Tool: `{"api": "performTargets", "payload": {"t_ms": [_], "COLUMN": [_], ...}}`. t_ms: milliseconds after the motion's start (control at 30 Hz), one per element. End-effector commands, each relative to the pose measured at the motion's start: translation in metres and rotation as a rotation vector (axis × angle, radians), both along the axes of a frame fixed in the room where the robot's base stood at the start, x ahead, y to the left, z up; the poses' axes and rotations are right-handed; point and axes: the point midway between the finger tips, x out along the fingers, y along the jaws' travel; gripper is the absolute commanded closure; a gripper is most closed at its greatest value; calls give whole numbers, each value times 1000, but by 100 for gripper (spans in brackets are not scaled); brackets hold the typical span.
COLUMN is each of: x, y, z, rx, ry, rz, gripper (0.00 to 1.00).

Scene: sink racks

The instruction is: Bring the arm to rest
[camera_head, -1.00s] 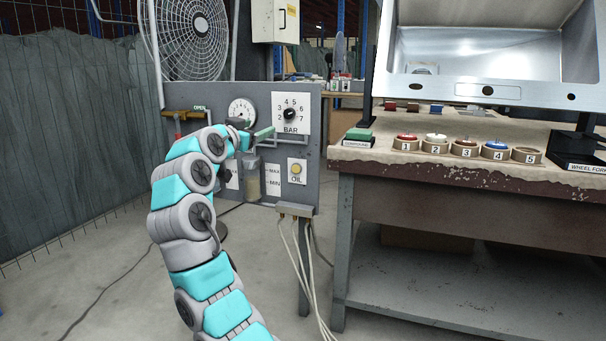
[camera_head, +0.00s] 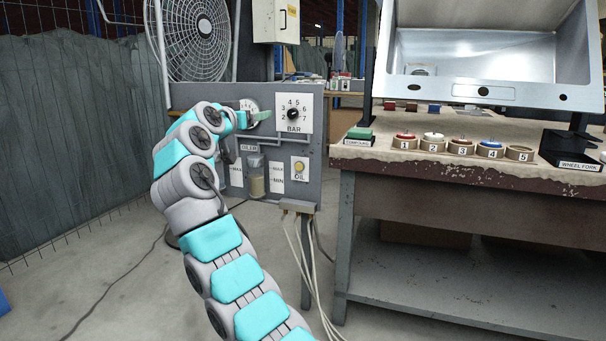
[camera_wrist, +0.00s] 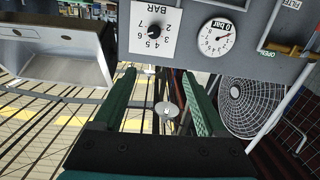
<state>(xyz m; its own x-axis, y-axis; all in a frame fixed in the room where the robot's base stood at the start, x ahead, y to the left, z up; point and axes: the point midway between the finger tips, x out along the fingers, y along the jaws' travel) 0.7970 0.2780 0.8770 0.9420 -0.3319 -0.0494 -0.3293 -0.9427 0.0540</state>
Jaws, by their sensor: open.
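My arm, teal and grey, rises from the bottom of the head view and bends toward the grey control panel (camera_head: 232,180). My gripper (camera_head: 262,116) is at its end, in front of the panel by the pressure gauge and left of the BAR dial (camera_head: 293,114). In the wrist view my gripper (camera_wrist: 160,72) shows two green fingers wide apart with nothing held between them. The panel fills the top of that view upside down, with the BAR dial (camera_wrist: 152,32) and the gauge (camera_wrist: 219,38) beyond the fingertips. The gauge is partly hidden by my arm in the head view.
A large fan (camera_head: 195,40) is behind the panel. Cables (camera_head: 305,260) hang below the panel. The floor at left is mostly clear.

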Motion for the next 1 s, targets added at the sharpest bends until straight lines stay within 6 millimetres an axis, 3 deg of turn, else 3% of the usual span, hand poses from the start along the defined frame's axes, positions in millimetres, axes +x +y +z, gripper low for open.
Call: {"api": "performTargets", "payload": {"t_ms": [100,267,567,767,1000], "x": [7,15,2,-32,-102], "y": [-11,-37,-116,-180,-251], "z": [13,16,0,-24,-65], "rx": [-73,-173,-281,-297,-258], "ry": [59,179,438,628,858], "rz": [-9,-26,-66,-87,-91], "gripper": [26,26,26,26,26]}}
